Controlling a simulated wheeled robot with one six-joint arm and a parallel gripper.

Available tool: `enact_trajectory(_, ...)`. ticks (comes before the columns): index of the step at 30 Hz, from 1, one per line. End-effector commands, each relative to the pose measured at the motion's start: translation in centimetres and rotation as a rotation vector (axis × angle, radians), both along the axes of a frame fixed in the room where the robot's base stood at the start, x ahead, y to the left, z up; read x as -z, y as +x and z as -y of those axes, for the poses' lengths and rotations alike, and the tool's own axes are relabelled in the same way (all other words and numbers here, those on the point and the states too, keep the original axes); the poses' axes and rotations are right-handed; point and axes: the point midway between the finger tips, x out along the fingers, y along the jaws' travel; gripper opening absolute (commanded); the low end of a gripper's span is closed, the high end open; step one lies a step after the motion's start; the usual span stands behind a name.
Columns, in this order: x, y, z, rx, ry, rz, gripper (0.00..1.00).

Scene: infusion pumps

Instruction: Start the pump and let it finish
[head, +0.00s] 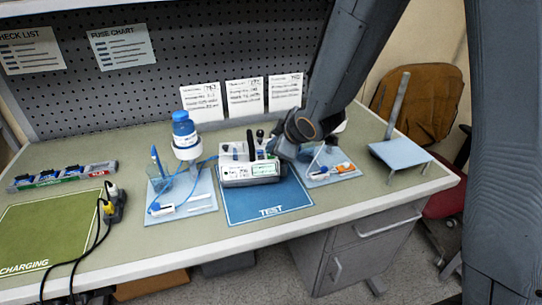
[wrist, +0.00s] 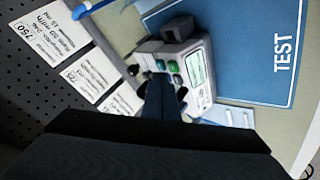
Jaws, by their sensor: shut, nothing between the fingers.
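The infusion pump (head: 235,180) stands on the blue TEST mat (head: 268,207), a pale box with a small lit display on its front. In the wrist view the pump (wrist: 206,95) shows a lit green screen (wrist: 196,68) and green buttons (wrist: 174,66). The screen text is too small to read. My gripper (head: 274,150) is at the pump's right rear side in the head view. In the wrist view my gripper (wrist: 160,84) is shut and empty, close over the button area. I cannot tell whether it touches a button, and it hides part of the panel.
Another tray (head: 340,172) lies right of the pump. Three paper cards (head: 245,97) lean at the back. A green CHARGING mat (head: 45,235) and cables lie at the left.

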Motion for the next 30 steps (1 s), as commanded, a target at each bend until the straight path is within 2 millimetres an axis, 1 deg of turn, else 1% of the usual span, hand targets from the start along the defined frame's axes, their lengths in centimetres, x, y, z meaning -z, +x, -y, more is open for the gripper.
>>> enact_trajectory(20,0.02,0.0,0.0,0.0,0.0,0.0,0.0)
enact_trajectory(30,0.92,0.0,0.0,-0.001,-0.001,0.0,0.0)
